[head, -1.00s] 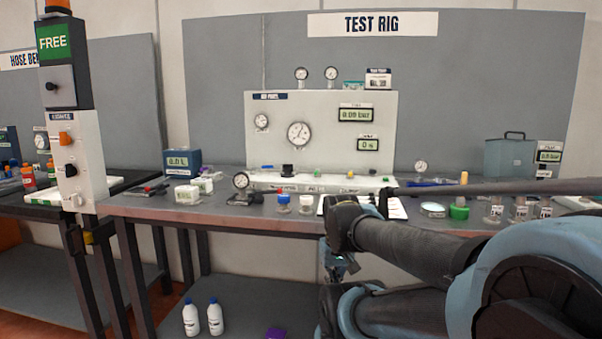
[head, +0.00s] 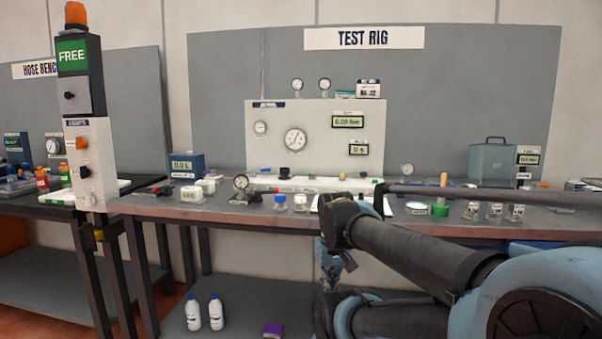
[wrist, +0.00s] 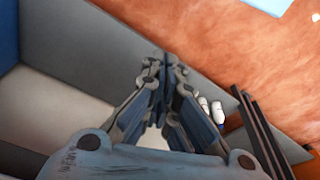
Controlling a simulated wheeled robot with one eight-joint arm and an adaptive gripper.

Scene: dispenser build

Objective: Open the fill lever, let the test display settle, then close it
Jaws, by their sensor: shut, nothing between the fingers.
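The test rig's white panel (head: 262,150) stands at the back of the bench, with a large round gauge (head: 296,139). Its upper green display (head: 348,121) and lower green display (head: 358,149) are lit, but their digits are too blurred to read surely. Small coloured controls, including a black knob (head: 285,172) and a green one (head: 314,176), sit along the panel's base. I cannot tell which is the fill lever, or its position. My gripper (wrist: 167,62) is shut and empty in the wrist view, away from the rig panel. My arm covers part of the bench front in the head view.
The bench top (head: 150,205) holds a loose gauge (head: 241,183), a blue box (head: 186,165) and several small jars. A grey case (head: 492,160) stands at right. White bottles (head: 216,312) stand on the lower shelf. A signal column (head: 89,160) reading FREE stands at left.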

